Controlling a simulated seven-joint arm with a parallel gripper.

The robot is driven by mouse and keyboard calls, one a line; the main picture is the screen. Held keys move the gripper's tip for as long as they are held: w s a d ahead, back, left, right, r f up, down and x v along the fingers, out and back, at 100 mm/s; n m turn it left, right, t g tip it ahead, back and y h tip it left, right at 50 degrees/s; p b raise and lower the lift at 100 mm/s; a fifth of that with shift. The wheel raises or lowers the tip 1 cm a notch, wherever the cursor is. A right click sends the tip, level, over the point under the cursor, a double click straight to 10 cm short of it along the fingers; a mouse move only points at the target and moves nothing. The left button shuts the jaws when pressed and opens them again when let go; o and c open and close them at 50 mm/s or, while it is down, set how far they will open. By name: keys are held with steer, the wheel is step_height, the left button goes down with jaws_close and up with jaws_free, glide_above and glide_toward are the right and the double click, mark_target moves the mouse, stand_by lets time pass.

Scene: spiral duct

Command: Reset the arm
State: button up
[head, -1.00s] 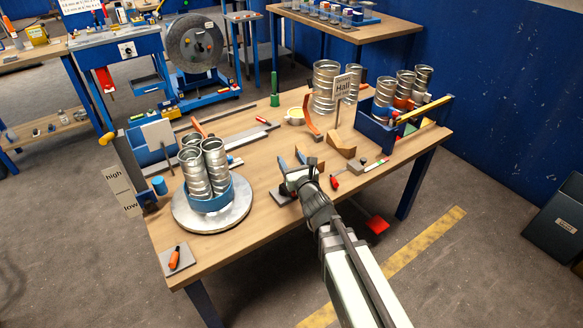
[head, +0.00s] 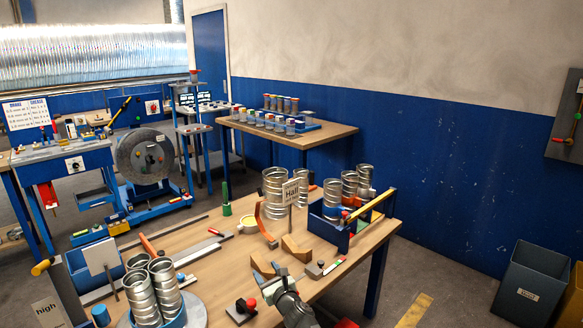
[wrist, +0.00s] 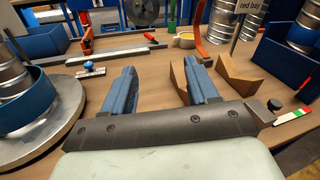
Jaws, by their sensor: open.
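My gripper (head: 270,277) is over the front part of the wooden workbench (head: 215,270), low in the head view. In the wrist view its two blue fingers (wrist: 158,92) are spread apart with nothing between them, above bare wood. A wooden V-block (wrist: 237,78) is just beyond and to the right of the right finger. A round metal turntable (wrist: 60,125) with a blue ring (wrist: 25,108) and duct pieces is to the left of the gripper.
A blue bin (head: 330,222) with metal duct pieces is at the bench's right end. Bare wood shows mid-bench.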

steer(key=w+d+f+n+g+h, duration=0.1)
steer(key=w+d+f+n, duration=0.15)
steer(key=d+f, duration=0.5)
steer(key=w+d+f+n+g+h, duration=0.1)
steer(key=d+f+n, duration=0.2)
steer(key=d+f, duration=0.45)
steer(key=s+d+f+n+g, duration=0.1)
steer(key=s+f+n+g, duration=1.15)
steer(key=s+f, duration=1.2)
steer(key=s+d+f+n+g+h, duration=0.1)
steer(key=s+d+n+g+h, duration=0.1)
steer(key=s, duration=0.7)
steer(key=s+d+f+n+g+h, duration=0.2)
steer(key=s+d+n+g, duration=0.1)
steer(key=s, duration=0.7)
steer(key=s+d+f+n+g+h, duration=0.1)
steer(key=s+d+n+g+h, duration=0.1)
steer(key=s+d+n, duration=0.3)
steer(key=s, duration=0.4)
steer(key=shift+s+f+h, duration=0.2)
steer(key=shift+f+h, duration=0.1)
steer(key=shift+f, duration=0.05)
